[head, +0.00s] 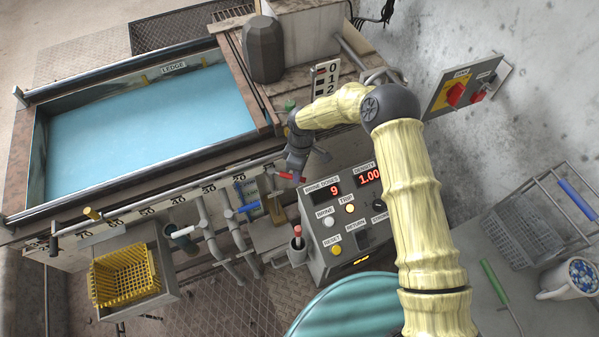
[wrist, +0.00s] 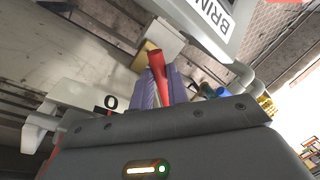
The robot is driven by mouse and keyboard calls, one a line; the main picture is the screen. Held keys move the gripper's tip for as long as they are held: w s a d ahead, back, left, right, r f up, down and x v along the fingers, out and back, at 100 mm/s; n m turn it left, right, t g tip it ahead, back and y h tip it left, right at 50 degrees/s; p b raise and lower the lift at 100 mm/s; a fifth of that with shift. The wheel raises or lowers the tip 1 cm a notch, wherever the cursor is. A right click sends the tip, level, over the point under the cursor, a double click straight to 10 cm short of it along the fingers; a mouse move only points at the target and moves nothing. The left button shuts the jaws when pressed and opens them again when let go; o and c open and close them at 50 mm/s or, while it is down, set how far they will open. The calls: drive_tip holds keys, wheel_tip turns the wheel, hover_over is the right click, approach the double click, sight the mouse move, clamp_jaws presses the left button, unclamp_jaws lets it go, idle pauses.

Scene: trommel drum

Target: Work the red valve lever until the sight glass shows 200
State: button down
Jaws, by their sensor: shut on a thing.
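The red valve lever (head: 289,177) is at the front of the tank, left of the control box. In the wrist view the red lever (wrist: 157,72) stands between my two purple-grey fingers. My gripper (head: 292,178) is shut on the lever; the arm hides part of it in the head view. In the wrist view the fingers (wrist: 160,88) lie on both sides of the lever. I cannot make out a sight glass or a reading of 200 in either view.
The control box (head: 337,247) has displays reading 9 and 1.00. A blue valve lever (head: 248,207) is just left of the red one. The tank (head: 25,212) holds blue liquid. A yellow basket (head: 122,275) is at lower left. A teal drum (head: 345,310) is in front.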

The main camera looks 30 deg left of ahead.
drive_tip(key=c, duration=1.4)
unclamp_jaws()
drive_tip(key=shift+o, duration=0.2)
drive_tip(key=w+r+p, duration=0.1)
drive_tip(key=w+r, duration=0.2)
drive_tip(key=r, duration=1.4)
drive_tip(key=shift+w+a, duration=0.15)
drive_tip(key=shift+a, duration=0.25)
